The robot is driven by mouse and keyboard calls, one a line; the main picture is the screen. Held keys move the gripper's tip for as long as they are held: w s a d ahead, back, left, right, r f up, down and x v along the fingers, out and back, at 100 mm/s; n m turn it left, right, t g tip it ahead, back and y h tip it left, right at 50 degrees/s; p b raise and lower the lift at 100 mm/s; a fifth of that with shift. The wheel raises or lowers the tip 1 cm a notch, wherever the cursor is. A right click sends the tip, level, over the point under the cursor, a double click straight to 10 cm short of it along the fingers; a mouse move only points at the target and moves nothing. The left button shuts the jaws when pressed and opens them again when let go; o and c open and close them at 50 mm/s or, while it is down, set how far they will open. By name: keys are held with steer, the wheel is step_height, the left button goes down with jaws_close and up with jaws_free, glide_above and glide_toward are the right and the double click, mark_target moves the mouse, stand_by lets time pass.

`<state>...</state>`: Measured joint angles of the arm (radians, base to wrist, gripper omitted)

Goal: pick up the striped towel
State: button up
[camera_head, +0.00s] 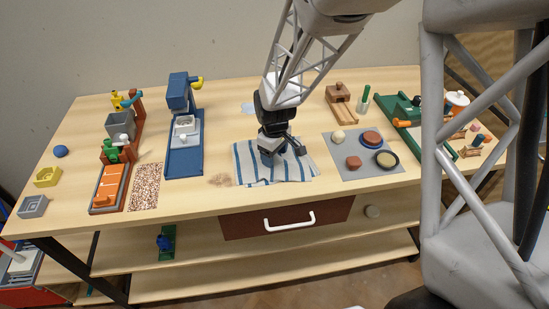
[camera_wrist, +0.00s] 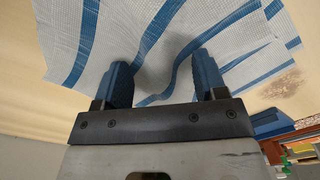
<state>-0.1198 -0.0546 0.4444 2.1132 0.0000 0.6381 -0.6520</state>
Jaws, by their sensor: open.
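The striped towel (camera_head: 297,168) is white with blue stripes. It lies mostly flat and slightly rumpled on the light wooden table, near the front edge. My gripper (camera_head: 273,158) is right over the towel and covers part of it in the head view. In the wrist view the towel (camera_wrist: 210,25) fills most of the upper picture. My gripper's two blue fingers (camera_wrist: 162,82) are spread apart, with towel fabric behind and between them. Whether the fingertips touch the fabric, I cannot tell.
A grey mat (camera_head: 349,179) with round pieces lies right of the towel. A blue machine (camera_head: 183,160) stands to the left, by a speckled mat (camera_head: 145,186). A brown stain (camera_head: 220,180) marks the table. A drawer (camera_head: 286,219) is below the front edge.

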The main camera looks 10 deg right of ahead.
jaws_close()
stand_by(0.6)
step_height(320, 180, up, 12)
stand_by(0.8)
step_height(320, 180, up, 9)
stand_by(0.7)
steer(key=shift+w, duration=0.1)
